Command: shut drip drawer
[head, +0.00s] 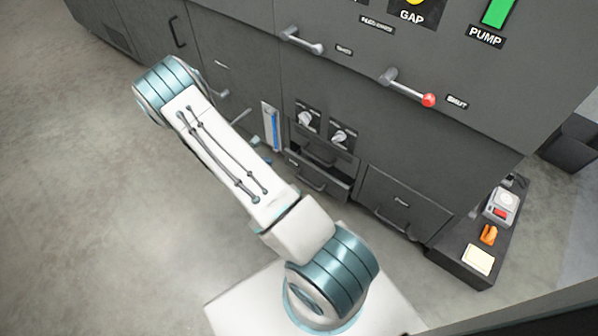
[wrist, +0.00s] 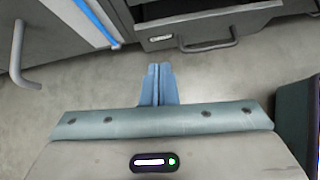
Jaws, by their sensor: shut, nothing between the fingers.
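The drip drawer (head: 331,187) stands partly pulled out low in the grey machine, under two knobs, in the head view. Its open top shows behind its front, and a bar handle runs along that front. In the wrist view the drawer front (wrist: 163,37), with a small label and its handle, is at the top. My gripper (wrist: 158,68) is shut and empty, its blue fingers together over the floor, apart from the drawer and below the handle in the picture. In the head view my arm hides most of the gripper, left of the drawer.
A blue-striped gauge (head: 270,126) is left of the drawer. A closed front (head: 403,200) with its own handle is to the right. A low dark ledge (head: 462,262) holds small items farther right. A red-tipped lever (head: 408,87) sticks out above. Floor at left is clear.

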